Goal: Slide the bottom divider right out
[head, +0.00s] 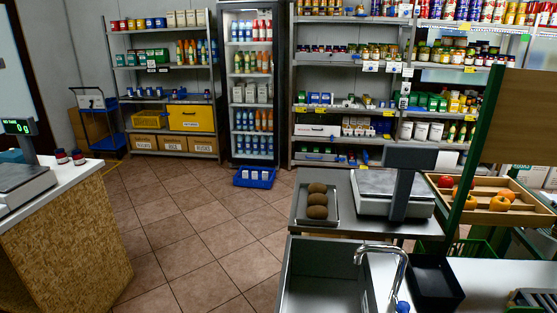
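I cannot make out a divider for certain in the head view. The middle shelving rack (350,90) stands at the back. Its bottom level (322,155) holds low blue and dark items, too small to tell apart. The drinks fridge (250,90) beside it has several shelves of bottles and cartons, and no divider can be told there either. The left shelving rack (165,85) has cardboard boxes along its bottom. Neither of my grippers is in view.
A blue crate (246,183) with white cartons sits on the floor before the fridge. A counter with a sink (322,280), tap (392,255) and scale (375,190) fills the near right. A wood-fronted counter (70,235) stands left. The tiled floor (185,245) between is clear.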

